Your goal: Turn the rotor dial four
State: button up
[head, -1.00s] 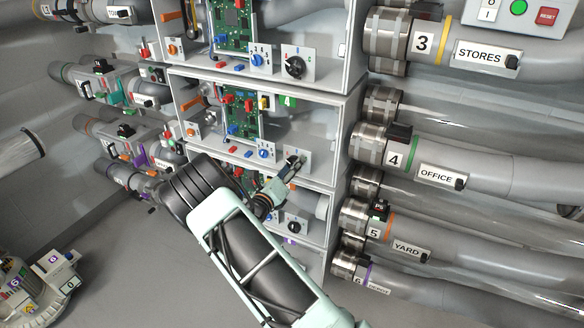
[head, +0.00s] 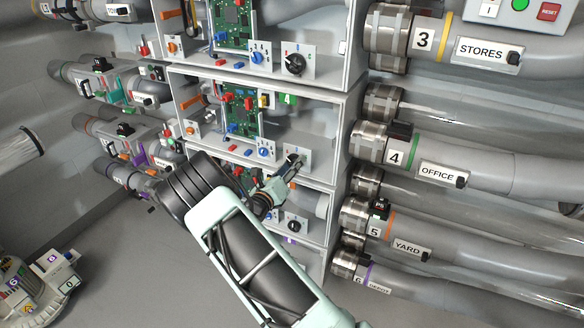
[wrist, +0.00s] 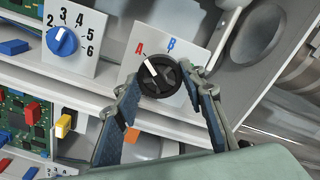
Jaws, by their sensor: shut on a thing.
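The rotor dial (wrist: 167,79) is a round black knob with a white pointer mark on a white plate (wrist: 190,28). The plate carries a red A and a blue B, and the pointer faces up and left towards the A. My gripper (wrist: 164,84) has one finger on each side of the dial and is shut on it. In the head view my gripper (head: 291,169) is at the dial plate (head: 302,158) in the bay with the green 4 label (head: 287,99). There the gripper mostly hides the dial.
A blue selector knob (wrist: 61,42) with numbers sits left of the dial plate. A circuit board (head: 241,111) with red and blue parts is in the same bay. Another black dial (head: 295,64) is in the bay above. Large grey pipes (head: 520,184) fill the right side.

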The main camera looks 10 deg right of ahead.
jog(key=shift+a+f+m+b, duration=0.1)
jog(key=shift+m+b, duration=1.55)
jog(key=shift+m, duration=0.85)
jog(key=shift+f+m+b, duration=0.1)
jog(key=shift+m+b, duration=1.55)
jog(key=shift+m, duration=0.85)
jog(key=shift+r, duration=0.1)
jog(key=o, duration=0.9)
jog(key=v, duration=1.2)
jog(key=shift+r, duration=0.1)
